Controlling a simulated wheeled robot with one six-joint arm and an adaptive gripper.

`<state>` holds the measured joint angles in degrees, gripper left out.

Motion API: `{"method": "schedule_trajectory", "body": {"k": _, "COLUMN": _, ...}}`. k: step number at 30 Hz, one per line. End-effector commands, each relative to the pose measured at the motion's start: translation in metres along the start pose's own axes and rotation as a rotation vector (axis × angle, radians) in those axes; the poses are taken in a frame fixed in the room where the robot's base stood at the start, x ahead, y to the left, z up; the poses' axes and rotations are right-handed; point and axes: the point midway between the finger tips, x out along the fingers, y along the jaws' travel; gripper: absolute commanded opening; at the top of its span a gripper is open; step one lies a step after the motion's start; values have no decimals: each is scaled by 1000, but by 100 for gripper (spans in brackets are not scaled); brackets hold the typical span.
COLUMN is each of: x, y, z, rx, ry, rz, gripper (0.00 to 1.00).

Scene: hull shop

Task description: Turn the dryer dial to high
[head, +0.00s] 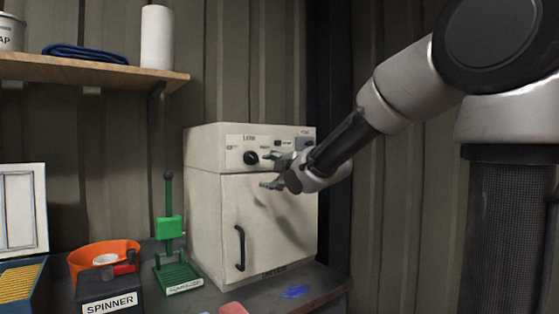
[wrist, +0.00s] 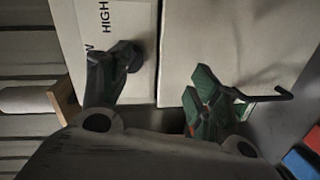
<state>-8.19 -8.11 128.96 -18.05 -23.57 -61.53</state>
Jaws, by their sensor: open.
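The dryer is a cream box (head: 205,215) on the bench, with a control panel across its top front. Its black round dial (head: 250,157) sits on the panel's left part, with OFF to its left and LOW above it. I cannot make out where the dial points. My gripper (head: 270,170) is open and empty in front of the panel, just right of the dial and apart from it. In the wrist view my gripper (wrist: 163,72) has its fingers spread before the dryer front (wrist: 215,40).
The dryer door has a black handle (head: 240,248). A green squeezer (head: 169,230), an orange bowl (head: 95,252) and a dark SPINNER box (head: 108,293) stand to the left. A wooden shelf (head: 100,72) is above left. A blue mark (head: 295,291) lies on the bench in front.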

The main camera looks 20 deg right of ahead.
Motion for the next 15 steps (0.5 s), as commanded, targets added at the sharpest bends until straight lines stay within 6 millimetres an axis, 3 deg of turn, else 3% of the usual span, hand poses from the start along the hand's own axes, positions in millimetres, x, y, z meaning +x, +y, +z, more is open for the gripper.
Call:
{"method": "schedule_trajectory", "body": {"k": 1, "x": 0, "y": 14, "z": -8, "rx": -69, "ry": 30, "rz": 54, "gripper": 62}}
{"method": "schedule_trajectory", "body": {"k": 4, "x": -2, "y": 30, "z": -18, "rx": -176, "ry": 62, "rz": 127, "gripper": 62}}
{"method": "schedule_trajectory", "body": {"k": 8, "x": 3, "y": 34, "z": -20, "rx": -230, "ry": 64, "rz": 141, "gripper": 62}}
{"method": "schedule_trajectory", "body": {"k": 15, "x": 41, "y": 37, "z": -22, "rx": -229, "ry": 63, "rz": 138, "gripper": 62}}
